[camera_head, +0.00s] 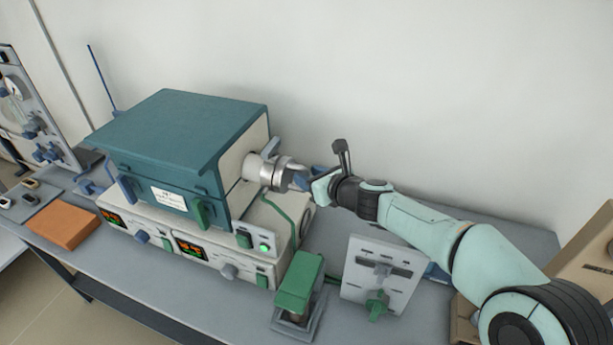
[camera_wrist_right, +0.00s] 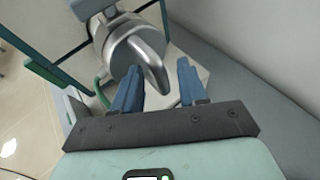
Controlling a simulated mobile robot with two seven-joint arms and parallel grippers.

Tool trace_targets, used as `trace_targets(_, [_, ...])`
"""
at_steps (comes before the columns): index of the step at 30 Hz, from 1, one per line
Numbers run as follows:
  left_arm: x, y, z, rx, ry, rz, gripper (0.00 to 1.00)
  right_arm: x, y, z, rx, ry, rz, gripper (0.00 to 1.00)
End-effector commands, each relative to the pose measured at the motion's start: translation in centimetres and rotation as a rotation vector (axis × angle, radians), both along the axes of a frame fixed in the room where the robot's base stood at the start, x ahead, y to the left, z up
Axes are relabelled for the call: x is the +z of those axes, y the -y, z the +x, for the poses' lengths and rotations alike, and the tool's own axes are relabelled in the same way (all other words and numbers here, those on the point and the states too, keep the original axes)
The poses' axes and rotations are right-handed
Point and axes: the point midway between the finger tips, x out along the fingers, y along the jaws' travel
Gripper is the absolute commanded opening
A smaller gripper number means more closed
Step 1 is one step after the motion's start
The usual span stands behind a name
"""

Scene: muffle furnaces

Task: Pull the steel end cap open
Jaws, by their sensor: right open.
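The steel end cap (camera_head: 274,171) sits on the right side of the teal muffle furnace (camera_head: 185,135). In the right wrist view the round cap (camera_wrist_right: 122,48) has a curved metal handle (camera_wrist_right: 153,68) sticking out toward my gripper. My right gripper (camera_head: 303,180) is just to the right of the cap. In the right wrist view its two blue fingers (camera_wrist_right: 160,82) are apart, and the handle's end lies near the gap between them. I cannot tell whether a finger touches it. My left gripper is not in view.
The furnace stands on a white control unit (camera_head: 195,247) with lit displays. A green-topped device (camera_head: 299,282) and an upright white panel (camera_head: 383,278) stand in front of my right arm. A cardboard box (camera_head: 590,260) is at the far right. The wall is close behind.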

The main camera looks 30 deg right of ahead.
Motion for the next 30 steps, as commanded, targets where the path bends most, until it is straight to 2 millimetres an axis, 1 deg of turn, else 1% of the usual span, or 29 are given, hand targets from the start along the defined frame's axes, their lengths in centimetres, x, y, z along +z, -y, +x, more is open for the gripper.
trace_targets(1, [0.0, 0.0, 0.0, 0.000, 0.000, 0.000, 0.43, -0.2, -0.1, 0.6, 0.001, 0.000, 0.002, 0.42])
trace_targets(3, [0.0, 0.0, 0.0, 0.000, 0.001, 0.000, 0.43, -0.4, -0.2, 1.1, 0.001, 0.001, 0.000, 0.42])
trace_targets(6, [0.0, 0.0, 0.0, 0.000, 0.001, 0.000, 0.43, -0.6, -0.2, 1.5, 0.001, 0.001, 0.000, 0.42])
trace_targets(15, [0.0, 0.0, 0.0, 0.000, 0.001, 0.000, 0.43, -0.6, -0.2, 1.7, 0.000, 0.001, -0.001, 0.42])
trace_targets(17, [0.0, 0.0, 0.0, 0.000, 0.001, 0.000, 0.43, -0.6, -0.2, 1.7, 0.000, 0.001, -0.001, 0.23])
trace_targets(18, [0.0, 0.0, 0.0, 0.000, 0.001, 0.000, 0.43, -0.6, -0.2, 1.7, 0.000, 0.001, -0.001, 0.10])
trace_targets(19, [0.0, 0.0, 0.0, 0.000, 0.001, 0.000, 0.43, -0.6, -0.2, 1.7, 0.000, 0.001, -0.001, 0.00])
trace_targets(26, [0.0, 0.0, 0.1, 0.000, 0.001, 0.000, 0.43, -0.6, -0.1, 1.6, -0.003, 0.002, 0.001, 0.00])
trace_targets(30, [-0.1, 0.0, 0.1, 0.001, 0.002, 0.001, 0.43, -0.5, 0.6, 1.0, -0.007, 0.003, 0.001, 0.00])
